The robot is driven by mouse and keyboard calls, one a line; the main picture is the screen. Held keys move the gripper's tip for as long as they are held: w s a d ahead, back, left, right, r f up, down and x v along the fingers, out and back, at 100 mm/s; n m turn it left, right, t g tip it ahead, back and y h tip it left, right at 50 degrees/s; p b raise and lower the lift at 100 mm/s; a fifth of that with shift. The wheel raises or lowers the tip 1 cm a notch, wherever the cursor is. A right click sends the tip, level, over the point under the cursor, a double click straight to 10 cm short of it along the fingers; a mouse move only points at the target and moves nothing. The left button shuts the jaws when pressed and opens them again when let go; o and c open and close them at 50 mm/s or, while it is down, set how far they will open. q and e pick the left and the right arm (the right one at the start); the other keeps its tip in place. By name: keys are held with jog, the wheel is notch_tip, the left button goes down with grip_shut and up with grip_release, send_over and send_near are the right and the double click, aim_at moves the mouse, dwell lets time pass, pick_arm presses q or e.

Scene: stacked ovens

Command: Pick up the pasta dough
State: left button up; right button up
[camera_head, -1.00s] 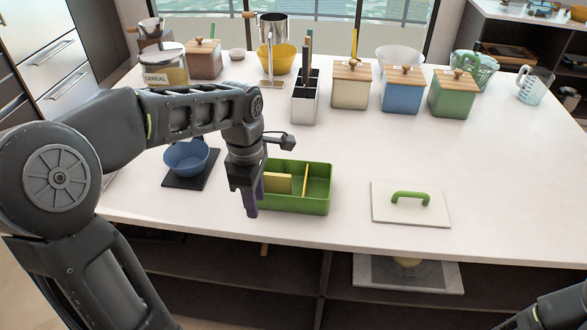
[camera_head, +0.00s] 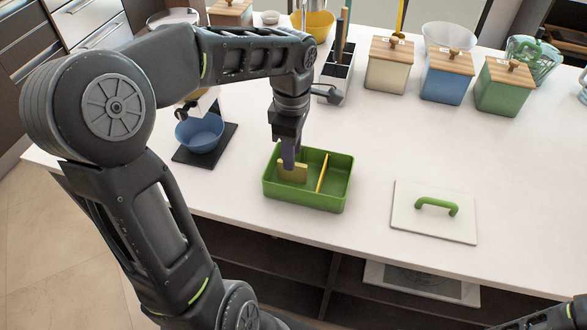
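The pasta dough looks to be the pale yellow block (camera_head: 297,174) in the left compartment of the green container (camera_head: 309,198). A thin yellow divider (camera_head: 322,173) stands to its right. My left gripper (camera_head: 288,164) points down into that compartment, with its purple finger at the block and covering part of it. Whether the fingers are open or closed around the block cannot be made out from this side. My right gripper is out of view; only a dark part of that arm shows at the bottom right.
The white lid (camera_head: 434,222) with a green handle lies right of the container. A blue bowl (camera_head: 200,133) on a dark mat is to the left. Wood-lidded cream (camera_head: 389,72), blue (camera_head: 446,83) and green (camera_head: 503,93) canisters stand behind. The counter between is clear.

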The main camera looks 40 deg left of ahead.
aim_at(292, 179)
pick_arm(q)
jog(key=shift+f, duration=0.65)
jog(key=shift+f, duration=0.2)
notch_tip(292, 179, down, 5)
jog(key=shift+r+p, duration=0.1)
jog(key=shift+p, duration=0.75)
grip_shut()
